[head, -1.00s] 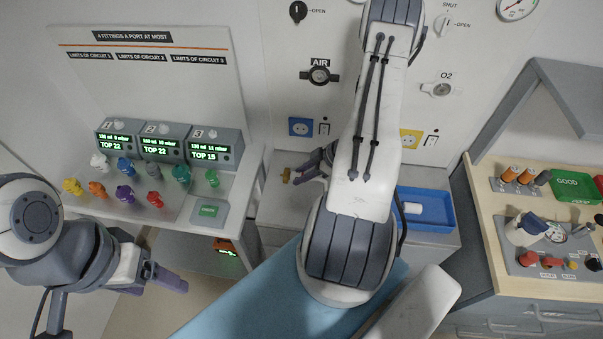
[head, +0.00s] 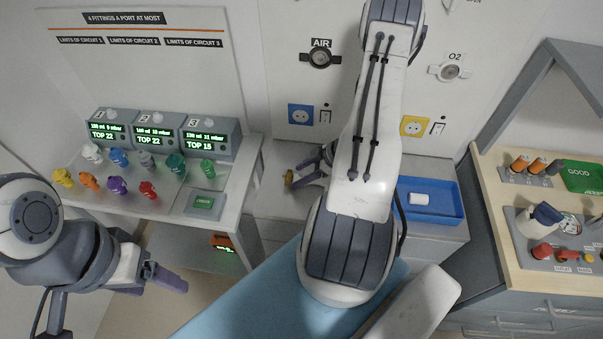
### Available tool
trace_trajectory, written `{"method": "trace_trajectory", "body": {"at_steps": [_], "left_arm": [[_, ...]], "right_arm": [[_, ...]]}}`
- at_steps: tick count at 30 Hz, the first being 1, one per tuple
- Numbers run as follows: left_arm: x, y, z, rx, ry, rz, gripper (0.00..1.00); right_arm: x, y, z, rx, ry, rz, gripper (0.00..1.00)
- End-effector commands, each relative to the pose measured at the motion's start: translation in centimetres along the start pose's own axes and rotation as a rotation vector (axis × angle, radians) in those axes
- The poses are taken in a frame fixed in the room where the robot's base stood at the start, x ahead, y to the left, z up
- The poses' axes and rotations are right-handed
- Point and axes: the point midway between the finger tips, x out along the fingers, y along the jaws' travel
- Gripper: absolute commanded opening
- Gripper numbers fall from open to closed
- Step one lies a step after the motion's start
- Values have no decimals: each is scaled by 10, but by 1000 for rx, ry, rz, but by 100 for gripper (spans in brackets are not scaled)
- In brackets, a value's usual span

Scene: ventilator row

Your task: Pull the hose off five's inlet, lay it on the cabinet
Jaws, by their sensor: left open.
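My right gripper (head: 309,170) is above the low grey cabinet in the middle, partly hidden by my own arm. Its dark fingers point left, and a small brass-coloured piece (head: 289,178) is close to their tips. I cannot tell whether they touch it or hold anything. My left gripper (head: 166,282) is open and empty, low at the left, in front of the white bench. The grey cabinet (head: 276,203) stands against the wall, with a clear strip at its left. I cannot make out a hose or an inlet marked five.
The white bench (head: 165,213) carries several coloured fittings and three display units (head: 160,137). A blue tray (head: 445,205) with a white roll (head: 418,199) is at the cabinet's right. A blue bed (head: 245,310) fills the lower middle. A wooden-topped counter (head: 490,185) is at the right.

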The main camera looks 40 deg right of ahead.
Motion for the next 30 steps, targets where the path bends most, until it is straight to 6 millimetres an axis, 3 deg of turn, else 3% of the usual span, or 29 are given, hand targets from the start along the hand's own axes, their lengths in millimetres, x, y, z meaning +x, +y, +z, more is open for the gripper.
{"method": "trace_trajectory", "body": {"at_steps": [11, 14, 24, 30], "left_arm": [[0, 0, 0, 0, 0, 0, 73], [1, 0, 0, 0, 0, 0, 73], [1, 0, 0, 0, 0, 0, 73], [0, 0, 0, 0, 0, 0, 73]], "right_arm": [[-4, 1, 0, -1, 0, 1, 73], [-16, 1, 0, 0, 0, 4, 73], [-82, 1, 0, 0, -2, 5, 73], [-102, 0, 0, 0, -1, 2, 73]]}}
